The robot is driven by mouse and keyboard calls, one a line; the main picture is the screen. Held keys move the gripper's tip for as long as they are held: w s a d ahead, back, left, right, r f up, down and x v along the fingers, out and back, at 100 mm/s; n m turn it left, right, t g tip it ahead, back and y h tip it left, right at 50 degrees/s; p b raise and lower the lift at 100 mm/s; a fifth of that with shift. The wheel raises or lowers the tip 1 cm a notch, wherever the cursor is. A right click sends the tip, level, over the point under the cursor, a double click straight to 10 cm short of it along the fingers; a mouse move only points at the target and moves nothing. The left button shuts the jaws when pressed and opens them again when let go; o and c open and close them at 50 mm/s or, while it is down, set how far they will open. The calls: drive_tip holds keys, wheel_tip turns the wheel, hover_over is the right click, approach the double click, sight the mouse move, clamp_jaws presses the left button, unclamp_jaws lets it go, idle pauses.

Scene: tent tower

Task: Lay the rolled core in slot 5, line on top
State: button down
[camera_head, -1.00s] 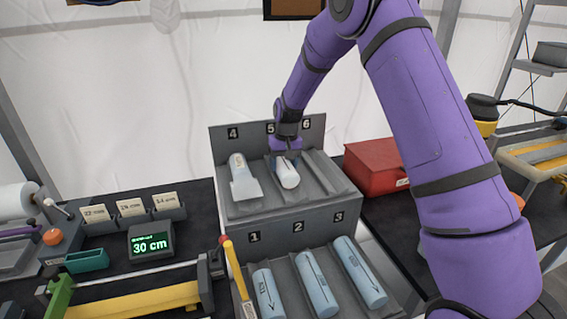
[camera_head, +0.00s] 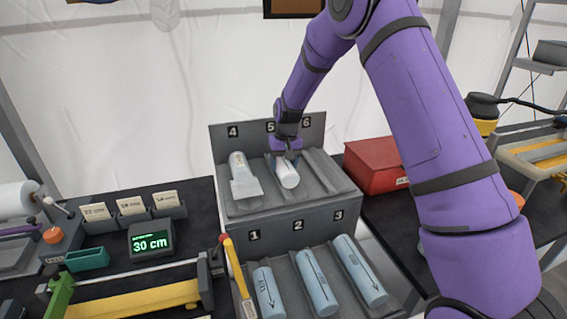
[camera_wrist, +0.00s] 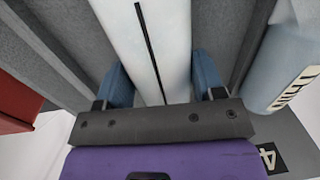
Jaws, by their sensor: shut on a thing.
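The rolled core (camera_head: 287,174) is a white roll lying in slot 5 of the upper grey rack (camera_head: 325,192), under the partly covered number 5. In the wrist view the core (camera_wrist: 140,40) shows a black line along its upward face, roughly along its length. My gripper (camera_head: 286,158) is over the core's back part. In the wrist view the gripper (camera_wrist: 160,90) has one blue finger on each side of the core and is shut on it. Whether the core rests fully on the slot floor cannot be told.
A pale roll with a loose flap (camera_head: 242,177) lies in slot 4, just left. Slot 6 on the right looks empty. Blue rolls (camera_head: 317,283) lie in lower slots 1 to 3. A red box (camera_head: 376,166) stands to the right, and a 30 cm display (camera_head: 151,241) to the left.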

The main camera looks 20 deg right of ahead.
drive_tip(key=shift+c, duration=0.8)
unclamp_jaws()
drive_tip(key=r, duration=0.7)
drive_tip(key=d+r, duration=0.1)
drive_tip(key=r, duration=0.2)
drive_tip(key=shift+r, duration=0.4)
drive_tip(key=shift+s+r, duration=0.1)
drive_tip(key=shift+r, duration=0.05)
drive_tip(key=s+d+r+t, duration=0.3)
drive_tip(key=s+r, duration=1.4)
drive_tip(key=s, duration=0.1)
drive_tip(key=s+d+r+t+h, duration=0.1)
drive_tip(key=s+d+t, duration=0.1)
drive_tip(key=s, duration=2.3)
drive_tip(key=shift+d, duration=0.4)
